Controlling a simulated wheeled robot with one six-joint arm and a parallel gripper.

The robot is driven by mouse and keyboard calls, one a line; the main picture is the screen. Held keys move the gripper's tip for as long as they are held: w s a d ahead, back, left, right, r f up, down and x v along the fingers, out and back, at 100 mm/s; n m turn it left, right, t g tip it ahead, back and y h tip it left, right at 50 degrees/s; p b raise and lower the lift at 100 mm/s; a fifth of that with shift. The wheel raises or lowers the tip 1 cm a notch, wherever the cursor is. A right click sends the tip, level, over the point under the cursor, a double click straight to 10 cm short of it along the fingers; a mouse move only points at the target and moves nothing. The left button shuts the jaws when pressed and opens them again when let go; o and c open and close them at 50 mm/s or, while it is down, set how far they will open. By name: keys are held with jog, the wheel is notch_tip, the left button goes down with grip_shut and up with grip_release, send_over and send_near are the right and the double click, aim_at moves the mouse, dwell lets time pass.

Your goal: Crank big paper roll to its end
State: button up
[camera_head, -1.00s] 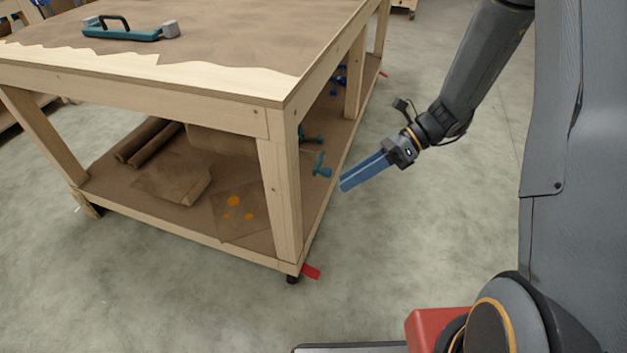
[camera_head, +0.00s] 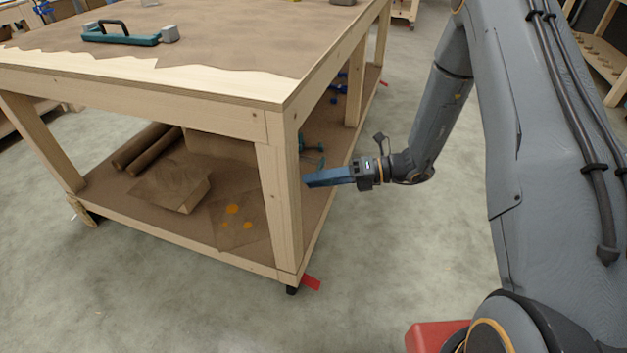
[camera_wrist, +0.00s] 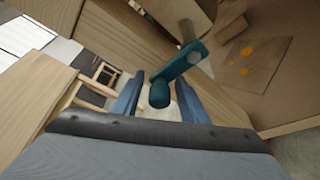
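A teal crank (camera_wrist: 186,62) with a rounded handle end (camera_wrist: 160,93) shows in the wrist view, attached to a grey shaft. In the head view, teal crank parts (camera_head: 314,148) show behind the near table leg, partly hidden. A big brown paper roll (camera_head: 215,144) lies on the lower shelf behind that leg, seen only in part. My gripper (camera_head: 308,181) is at the table's right side, just below the teal parts. In the wrist view its two blue fingers (camera_wrist: 160,102) stand apart, with the crank's handle end appearing between their tips. I cannot tell whether they touch it.
The wooden table (camera_head: 195,107) has a thick near leg (camera_head: 282,200) close to my fingertips. The lower shelf (camera_head: 115,198) holds narrow brown rolls (camera_head: 148,148) and an orange-spotted sheet (camera_head: 236,219). A teal tool (camera_head: 122,36) lies on top.

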jog(key=shift+a+f, duration=0.1)
jog(key=shift+a, duration=0.35)
jog(key=shift+c, duration=0.4)
grip_shut()
